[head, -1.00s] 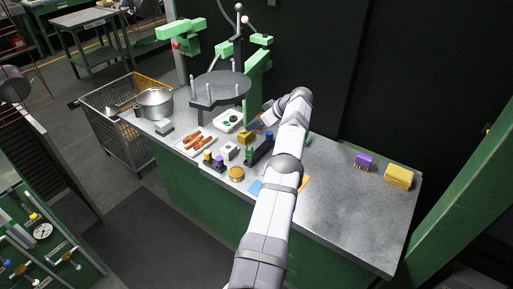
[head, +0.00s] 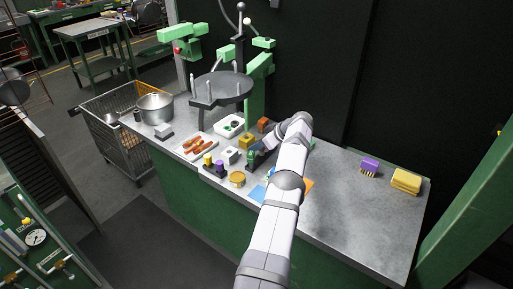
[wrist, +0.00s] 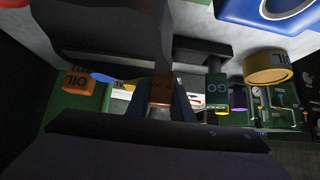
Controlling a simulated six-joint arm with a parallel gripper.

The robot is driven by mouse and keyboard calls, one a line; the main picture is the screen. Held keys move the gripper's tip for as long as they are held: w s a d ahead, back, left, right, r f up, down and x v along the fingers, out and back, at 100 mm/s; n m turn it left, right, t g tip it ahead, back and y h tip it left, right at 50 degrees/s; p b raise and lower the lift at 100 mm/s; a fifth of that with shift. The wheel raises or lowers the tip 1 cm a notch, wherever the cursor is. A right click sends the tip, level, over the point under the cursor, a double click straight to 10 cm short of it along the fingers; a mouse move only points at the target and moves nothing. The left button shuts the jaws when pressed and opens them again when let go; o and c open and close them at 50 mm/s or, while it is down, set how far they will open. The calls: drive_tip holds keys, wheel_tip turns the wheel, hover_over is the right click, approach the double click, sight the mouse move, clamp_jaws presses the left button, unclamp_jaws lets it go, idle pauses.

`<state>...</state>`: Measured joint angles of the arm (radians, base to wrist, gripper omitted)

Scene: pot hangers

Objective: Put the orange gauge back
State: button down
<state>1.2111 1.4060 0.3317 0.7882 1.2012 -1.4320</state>
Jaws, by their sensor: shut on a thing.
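The orange gauge (wrist: 161,91), a brownish-orange block with dark lettering, sits between my gripper's fingers (wrist: 166,102) in the wrist view. The gripper is shut on it. A green block marked GO (wrist: 217,90) is beside it to the right, at a long dark rack (wrist: 203,48). In the head view my gripper (head: 259,148) is low over the bench at the rack, with the green block (head: 252,157) just in front of it. My arm hides much of the rack and the held gauge there. I cannot tell whether the gauge touches the rack.
A yellow block (head: 246,140), white block (head: 231,155) and round yellow tin (head: 237,179) stand close by. A round dark stand (head: 222,87) rises behind.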

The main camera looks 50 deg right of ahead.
drive_tip(key=shift+f, duration=0.25)
drive_tip(key=shift+f+b, duration=0.6)
drive_tip(key=shift+b, duration=0.45)
drive_tip(key=c, duration=1.6)
unclamp_jaws()
drive_tip(key=shift+o, duration=0.2)
drive_tip(key=shift+r, duration=0.1)
drive_tip(key=shift+r+p, duration=0.65)
drive_tip(key=shift+p, duration=0.5)
drive_tip(key=b+v, duration=0.3)
drive_tip(key=v, duration=0.9)
drive_tip(key=shift+f, duration=0.15)
